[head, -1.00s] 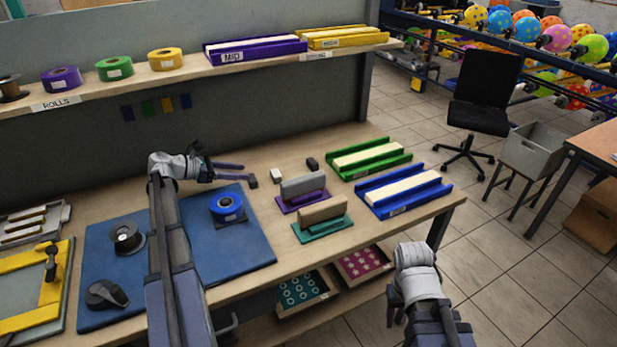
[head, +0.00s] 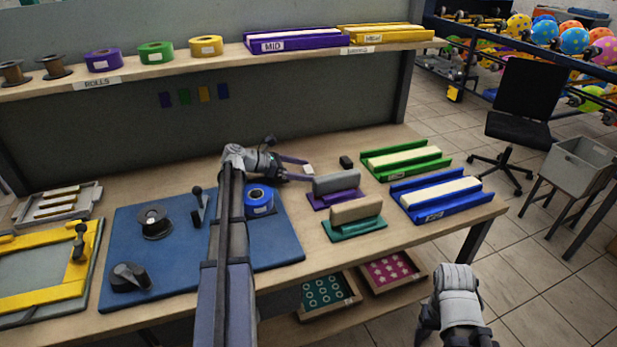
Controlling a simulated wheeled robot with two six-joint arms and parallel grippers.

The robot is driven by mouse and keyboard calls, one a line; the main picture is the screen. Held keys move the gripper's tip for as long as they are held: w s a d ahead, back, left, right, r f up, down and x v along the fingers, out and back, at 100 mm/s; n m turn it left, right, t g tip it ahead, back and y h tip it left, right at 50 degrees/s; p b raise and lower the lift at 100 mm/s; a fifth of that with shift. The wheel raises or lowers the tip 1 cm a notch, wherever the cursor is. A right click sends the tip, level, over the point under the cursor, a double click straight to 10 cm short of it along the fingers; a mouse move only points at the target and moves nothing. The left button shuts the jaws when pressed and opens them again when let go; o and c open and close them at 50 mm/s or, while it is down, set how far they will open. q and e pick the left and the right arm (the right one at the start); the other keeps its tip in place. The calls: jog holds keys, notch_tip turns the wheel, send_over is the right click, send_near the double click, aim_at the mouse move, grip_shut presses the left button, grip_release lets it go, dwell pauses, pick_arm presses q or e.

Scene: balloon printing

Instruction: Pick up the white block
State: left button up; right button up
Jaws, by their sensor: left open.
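The small white block (head: 308,169) lies on the wooden workbench, just behind the grey-handled purple stamp. My left gripper (head: 298,170) is open and reaches in from the left, low over the bench. Its fingertips are at the block, which sits at the mouth of the jaws. I cannot tell whether a finger touches it. Part of my right arm shows at the bottom right, but its fingers are not visible.
A small black block (head: 346,162) lies right of the white one. The purple stamp (head: 335,198) and the teal stamp (head: 355,232) stand close in front. Green (head: 405,160) and blue (head: 437,198) trays lie to the right. A blue tape roll (head: 258,201) sits on the blue mat (head: 280,245).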

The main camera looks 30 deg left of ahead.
pick_arm(q)
jog(key=shift+w, duration=0.1)
jog(key=shift+c, duration=0.3)
jog(key=c, duration=1.4)
jog(key=shift+r, duration=0.1)
notch_tip(320, 180, up, 10)
jog(key=p, duration=1)
